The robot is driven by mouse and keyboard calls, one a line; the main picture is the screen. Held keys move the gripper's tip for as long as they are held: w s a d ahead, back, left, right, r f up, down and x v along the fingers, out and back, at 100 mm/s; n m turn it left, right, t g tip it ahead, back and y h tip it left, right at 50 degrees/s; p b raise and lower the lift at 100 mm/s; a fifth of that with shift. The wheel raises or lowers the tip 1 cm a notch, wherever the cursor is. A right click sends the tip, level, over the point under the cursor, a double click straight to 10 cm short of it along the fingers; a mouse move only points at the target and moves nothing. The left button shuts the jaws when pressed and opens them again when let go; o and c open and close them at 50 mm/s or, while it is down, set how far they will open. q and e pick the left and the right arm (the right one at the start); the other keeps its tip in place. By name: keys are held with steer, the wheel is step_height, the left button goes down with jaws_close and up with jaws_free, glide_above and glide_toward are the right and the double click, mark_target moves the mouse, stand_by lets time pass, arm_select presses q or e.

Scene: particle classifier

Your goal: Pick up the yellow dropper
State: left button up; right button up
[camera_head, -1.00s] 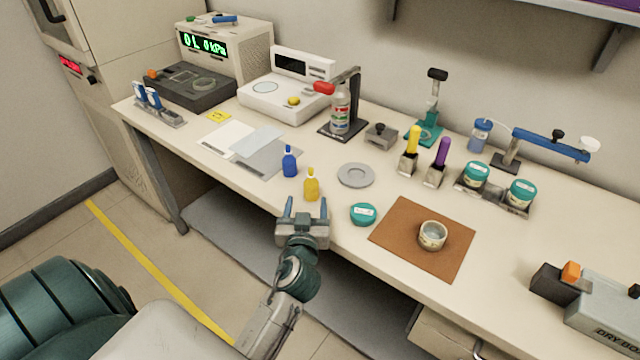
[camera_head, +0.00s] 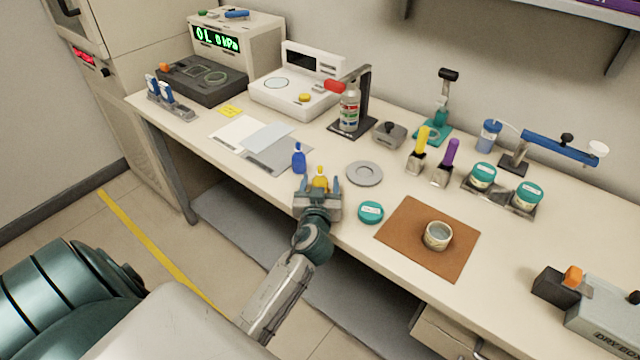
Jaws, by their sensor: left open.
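The yellow dropper (camera_head: 320,180) is a small yellow bottle standing upright near the table's front edge. My left gripper (camera_head: 319,186) is open, with one finger on each side of the dropper. The gripper body hides the dropper's lower part, and I cannot tell whether the fingers touch it. My right gripper is not in view.
A blue dropper (camera_head: 299,158) stands just behind and left of my left gripper. A grey round dish (camera_head: 363,174) lies to the right, with a teal-lidded jar (camera_head: 370,212) nearer the edge. A brown mat (camera_head: 405,247) holds an open cup (camera_head: 437,236).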

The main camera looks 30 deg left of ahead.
arm_select(q)
steer(key=c, duration=1.1)
steer(key=shift+o, duration=0.2)
steer(key=shift+w, duration=0.1)
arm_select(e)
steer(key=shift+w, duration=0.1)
